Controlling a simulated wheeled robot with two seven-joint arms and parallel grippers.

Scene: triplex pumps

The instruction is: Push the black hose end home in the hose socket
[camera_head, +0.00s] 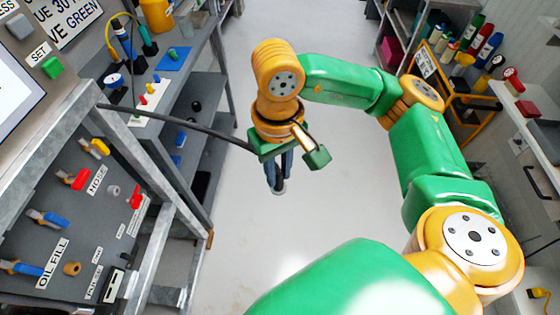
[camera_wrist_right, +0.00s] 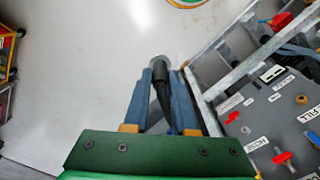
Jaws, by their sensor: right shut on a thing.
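My right gripper (camera_head: 279,184) hangs over the open floor, to the right of the grey panel and apart from it. In the right wrist view its two blue fingers (camera_wrist_right: 161,75) are shut on the black hose end (camera_wrist_right: 160,82), which has a pale grey tip. The black hose (camera_head: 185,128) runs from the frame at left to the gripper. The grey panel (camera_head: 60,215) carries a HOSE label (camera_head: 97,180); a small grey round fitting (camera_head: 113,190) beside it looks like the hose socket. It is empty. My left gripper is out of view.
Red, yellow and blue valve handles (camera_head: 75,180) stick out of the panel around the fitting. A metal frame post (camera_head: 165,180) edges the panel on the gripper's side. A workbench (camera_head: 185,50) with small parts stands behind. The floor (camera_head: 340,190) below the gripper is clear.

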